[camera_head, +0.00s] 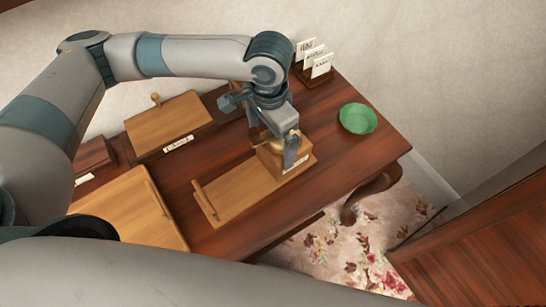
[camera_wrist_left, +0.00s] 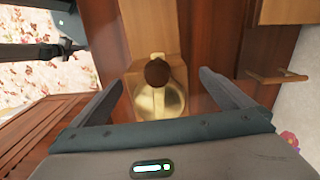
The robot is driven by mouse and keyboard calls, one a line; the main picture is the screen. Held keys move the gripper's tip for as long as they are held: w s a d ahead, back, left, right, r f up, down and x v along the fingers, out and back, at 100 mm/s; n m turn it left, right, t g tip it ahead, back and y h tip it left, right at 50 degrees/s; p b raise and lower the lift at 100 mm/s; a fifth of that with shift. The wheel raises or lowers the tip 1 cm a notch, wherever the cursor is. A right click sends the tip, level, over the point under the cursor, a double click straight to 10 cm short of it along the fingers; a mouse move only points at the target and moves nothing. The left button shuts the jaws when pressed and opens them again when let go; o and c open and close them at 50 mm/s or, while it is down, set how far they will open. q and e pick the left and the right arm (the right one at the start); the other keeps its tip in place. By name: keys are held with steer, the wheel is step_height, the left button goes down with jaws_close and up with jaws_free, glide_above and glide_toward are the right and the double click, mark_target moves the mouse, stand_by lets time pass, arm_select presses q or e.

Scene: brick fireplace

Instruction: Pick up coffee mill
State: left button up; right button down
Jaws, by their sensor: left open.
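The coffee mill (camera_head: 272,160) is a small wooden box with a brass top, at the right end of a wooden board on the table. In the left wrist view its brass dome (camera_wrist_left: 160,100) and dark round knob show from above. My left gripper (camera_head: 275,143) is open, pointing down over the mill. One finger overlaps the mill's right side in the head view. In the left wrist view the two fingers (camera_wrist_left: 160,82) are on either side of the brass top, with gaps visible. The gripper hides part of the mill. My right gripper does not clearly show.
The mill's board (camera_head: 235,197) has a raised bar at its left end. Other wooden boards (camera_head: 168,122) lie to the left on the table (camera_head: 370,150). A green bowl (camera_head: 357,118) and a card holder (camera_head: 316,73) stand towards the right and back. A wall is behind.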

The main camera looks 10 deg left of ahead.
arm_select(q)
steer(key=shift+f, duration=0.1)
arm_select(e)
steer(key=shift+w+r, duration=0.1)
arm_select(q)
steer(key=shift+d+f, duration=0.1)
steer(key=shift+f, duration=0.1)
steer(key=shift+f+p, duration=0.3)
steer(key=shift+f, duration=0.05)
steer(key=f, duration=0.3)
steer(key=shift+d+p, duration=0.25)
steer(key=shift+p, duration=0.15)
steer(key=shift+s+f, duration=0.1)
steer(key=shift+f, duration=0.35)
arm_select(e)
steer(key=shift+s+d+r+g, duration=0.2)
steer(key=shift+s+d, duration=0.1)
steer(key=shift+s, duration=0.3)
steer(key=shift+s+d+r+g, duration=0.15)
steer(key=shift+s+d, duration=0.1)
steer(key=shift+s, duration=0.35)
arm_select(q)
steer(key=c, duration=1.7)
steer(key=shift+o, duration=0.2)
arm_select(e)
steer(key=shift+s+a, duration=0.15)
steer(key=shift+s, duration=0.05)
